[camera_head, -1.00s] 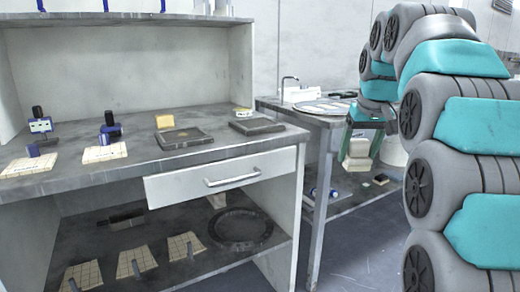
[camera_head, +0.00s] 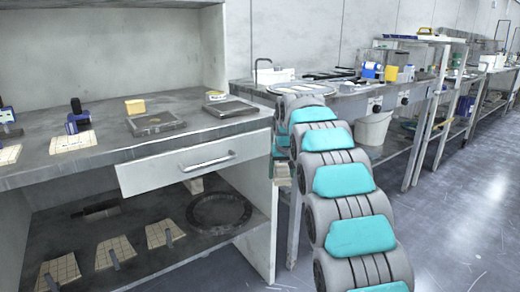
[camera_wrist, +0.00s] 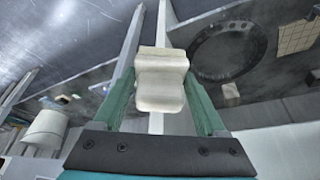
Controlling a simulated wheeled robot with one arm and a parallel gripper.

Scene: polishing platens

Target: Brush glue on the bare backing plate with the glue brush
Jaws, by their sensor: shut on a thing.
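My gripper (camera_wrist: 160,88) is shut on a cream, block-like thing (camera_wrist: 160,75) with a wider end, held between its two green fingers. I cannot tell whether this is the glue brush. In the head view my arm hides most of the gripper, beside the near bench's right side. A dark round plate (camera_head: 220,212) lies on the lower shelf; it also shows in the wrist view (camera_wrist: 228,50), apart from the held thing. Two dark square plates (camera_head: 155,122) (camera_head: 231,108) lie on the bench top. I cannot tell which plate is the bare backing plate.
The drawer (camera_head: 178,165) juts out above the lower shelf. Several gridded tiles (camera_head: 115,251) lie on that shelf. A yellow block (camera_head: 135,106) stands behind a square plate. A white bucket (camera_head: 374,130) stands under the far bench. The floor at right (camera_head: 450,220) is clear.

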